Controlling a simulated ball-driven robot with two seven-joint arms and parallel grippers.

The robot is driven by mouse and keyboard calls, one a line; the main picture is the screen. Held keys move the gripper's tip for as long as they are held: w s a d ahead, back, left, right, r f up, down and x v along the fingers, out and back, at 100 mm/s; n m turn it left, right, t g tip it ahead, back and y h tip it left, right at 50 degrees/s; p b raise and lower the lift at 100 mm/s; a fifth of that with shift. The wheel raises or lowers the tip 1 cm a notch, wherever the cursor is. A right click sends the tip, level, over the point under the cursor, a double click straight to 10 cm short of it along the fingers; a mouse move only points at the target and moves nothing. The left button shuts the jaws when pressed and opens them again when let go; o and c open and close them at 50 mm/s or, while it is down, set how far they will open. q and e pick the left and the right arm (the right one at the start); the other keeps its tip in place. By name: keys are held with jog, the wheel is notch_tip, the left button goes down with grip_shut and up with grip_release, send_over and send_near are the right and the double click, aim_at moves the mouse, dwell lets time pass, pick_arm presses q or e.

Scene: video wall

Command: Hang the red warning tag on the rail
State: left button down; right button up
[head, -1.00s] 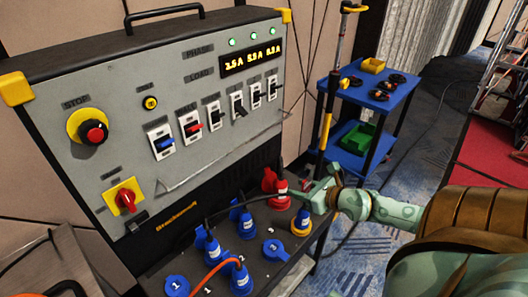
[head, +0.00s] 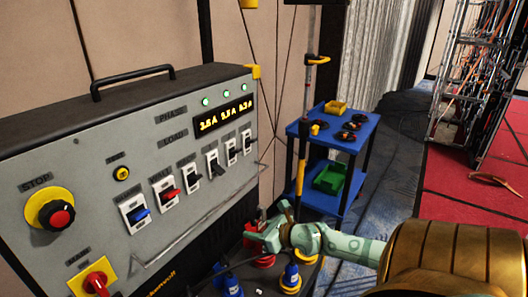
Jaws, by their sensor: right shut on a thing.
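My right gripper (head: 264,237) is in front of the panel's lower right corner, shut at a red plug (head: 251,225) that stands over a red socket ring (head: 263,261). Its fingers hide much of the plug, so the exact grip is unclear. A thin grey metal rail (head: 190,240) runs along the lower front of the control panel (head: 95,150), below the switches. I cannot make out a red warning tag in this view. My left gripper is not in view.
Blue plugs (head: 228,282) and a yellow-ringed socket (head: 291,280) are low in front of the panel. A blue trolley (head: 335,135) with a green bin (head: 330,177) stands behind my right gripper. Blue carpet lies right of the trolley.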

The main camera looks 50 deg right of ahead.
jog(key=shift+w+a+f+b, duration=0.15)
jog(key=shift+w+b, duration=0.65)
jog(key=shift+w, duration=1.15)
jog(key=shift+w+a+b, duration=0.2)
jog(key=shift+w+b, duration=0.55)
jog(key=shift+w, duration=1.15)
jog(key=shift+w+a+f+b, duration=0.15)
jog(key=shift+w+b, duration=0.65)
jog(key=shift+w, duration=1.15)
jog(key=shift+f, duration=0.35)
jog(key=o, duration=1)
jog(key=shift+o, duration=0.2)
